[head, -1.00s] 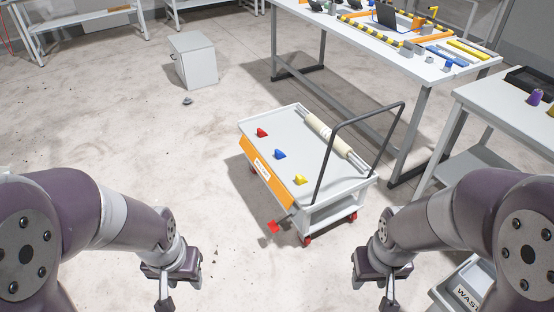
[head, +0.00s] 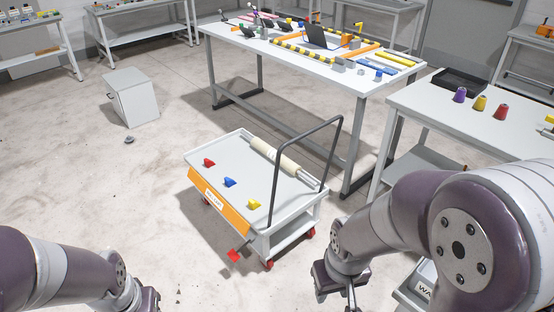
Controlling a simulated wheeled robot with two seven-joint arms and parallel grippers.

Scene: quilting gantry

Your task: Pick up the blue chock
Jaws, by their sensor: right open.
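The blue chock (head: 230,182) lies on the top of a white cart (head: 214,159), between a red chock (head: 209,162) and a yellow chock (head: 253,204). My right gripper (head: 338,298) is open and empty, low in the picture, to the right of the cart's near corner and apart from it. Its fingers are partly cut off by the bottom edge. My left arm comes in at the lower left. Its wrist shows at the bottom edge, but its fingers are out of the picture.
The cart carries a cream roll (head: 275,155) and has a dark upright handle (head: 330,150) on its right side. A long worktable (head: 290,68) stands behind it. A side table (head: 445,115) with thread cones is at the right.

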